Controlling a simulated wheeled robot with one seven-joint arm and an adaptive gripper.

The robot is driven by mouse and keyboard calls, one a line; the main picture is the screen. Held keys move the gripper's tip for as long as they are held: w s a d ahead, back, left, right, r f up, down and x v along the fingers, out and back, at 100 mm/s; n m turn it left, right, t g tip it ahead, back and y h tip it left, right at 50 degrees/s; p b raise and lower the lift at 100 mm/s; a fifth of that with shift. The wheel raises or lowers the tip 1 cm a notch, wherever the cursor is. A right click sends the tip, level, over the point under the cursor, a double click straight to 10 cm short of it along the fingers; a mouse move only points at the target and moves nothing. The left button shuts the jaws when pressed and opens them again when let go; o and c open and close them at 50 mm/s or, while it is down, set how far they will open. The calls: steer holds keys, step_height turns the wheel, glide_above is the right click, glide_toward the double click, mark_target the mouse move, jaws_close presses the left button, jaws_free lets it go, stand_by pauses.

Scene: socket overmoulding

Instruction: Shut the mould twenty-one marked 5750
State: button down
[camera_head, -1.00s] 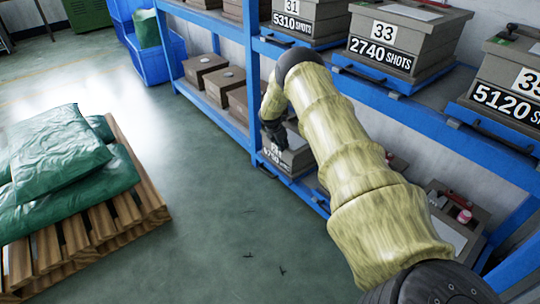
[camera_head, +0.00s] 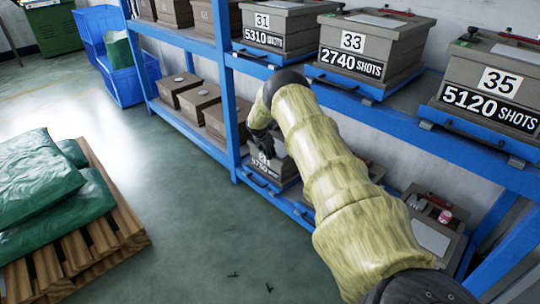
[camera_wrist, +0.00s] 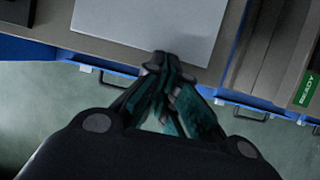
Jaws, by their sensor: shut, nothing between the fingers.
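Mould twenty-one (camera_head: 272,166), a grey-brown box with a white number plate and a partly hidden 5750 mark, stands on the lower shelf of the blue rack. My arm covers its upper right part. My gripper (camera_head: 262,140) is at its top front. In the wrist view, my gripper (camera_wrist: 168,62) is shut and empty, its fingertips over the near edge of a pale grey plate (camera_wrist: 150,25) on a grey-brown surface. Whether the fingertips touch it, and how far the lid stands open, I cannot tell.
Moulds 31 (camera_head: 278,28), 33 (camera_head: 370,48) and 35 (camera_head: 492,90) stand on the upper shelf (camera_head: 400,112) close above my arm. Brown boxes (camera_head: 197,102) sit lower left. A pallet (camera_head: 105,228) with green sacks stands left.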

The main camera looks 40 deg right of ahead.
steer(key=a+r+p, duration=0.4)
steer(key=a+r, duration=0.3)
steer(key=r, duration=0.2)
steer(key=shift+s+a, duration=0.15)
steer(key=shift+a, duration=0.2)
steer(key=shift+r, duration=0.1)
